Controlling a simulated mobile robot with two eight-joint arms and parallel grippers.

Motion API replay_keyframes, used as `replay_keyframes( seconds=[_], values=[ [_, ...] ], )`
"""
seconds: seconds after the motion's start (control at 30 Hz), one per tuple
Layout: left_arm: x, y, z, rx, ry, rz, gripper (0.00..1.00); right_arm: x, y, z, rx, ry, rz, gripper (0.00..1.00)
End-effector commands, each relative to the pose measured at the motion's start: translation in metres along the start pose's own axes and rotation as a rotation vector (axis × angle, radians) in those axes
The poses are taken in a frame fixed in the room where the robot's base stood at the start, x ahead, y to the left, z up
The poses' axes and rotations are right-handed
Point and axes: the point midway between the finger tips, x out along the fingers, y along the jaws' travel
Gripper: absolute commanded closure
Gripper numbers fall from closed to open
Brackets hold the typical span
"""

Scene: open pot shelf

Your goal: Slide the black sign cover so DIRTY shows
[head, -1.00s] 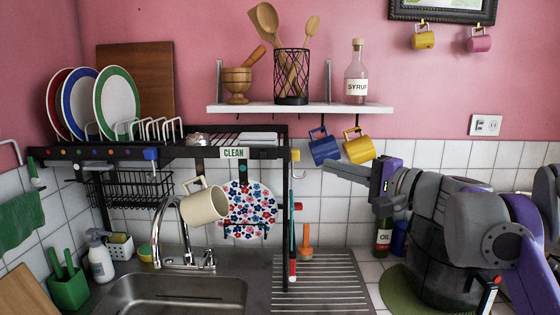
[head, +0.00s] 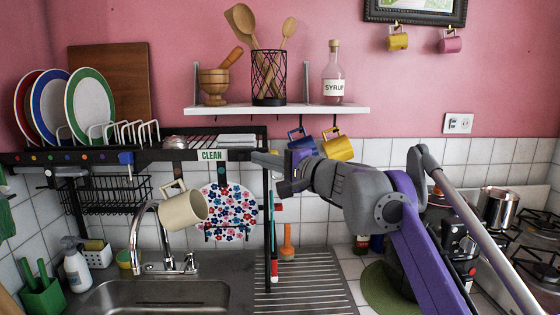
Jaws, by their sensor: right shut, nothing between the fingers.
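The sign on the front rail of the black rack shows CLEAN (head: 212,155) in dark letters on a pale plate. The black cover is hard to tell apart from the black rail (head: 180,156) beside the sign. I cannot tell whether the tips touch the rail or the cover. My left gripper is not in view.
A cream mug (head: 184,209) hangs below the rail, left of the sign. Blue (head: 301,139) and yellow (head: 338,145) mugs hang under the white shelf (head: 275,109), close to my right wrist. Plates (head: 90,105) stand on the rack at left. The sink (head: 150,297) lies below.

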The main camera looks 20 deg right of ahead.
Motion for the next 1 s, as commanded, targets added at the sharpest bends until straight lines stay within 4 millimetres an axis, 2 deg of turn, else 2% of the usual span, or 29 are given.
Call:
replay_keyframes(
  seconds=[0.5, 0.83, 1.0],
  values=[
    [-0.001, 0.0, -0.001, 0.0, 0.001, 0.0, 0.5, 0.007, -0.001, 0.008, 0.0, -0.001, 0.0, 1.0],
    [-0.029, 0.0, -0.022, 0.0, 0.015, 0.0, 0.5, 0.051, -0.005, 0.052, 0.001, -0.006, -0.003, 1.0],
    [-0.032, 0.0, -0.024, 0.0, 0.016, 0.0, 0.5, 0.059, -0.002, 0.059, 0.0, -0.002, -0.001, 1.0]
  ],
)
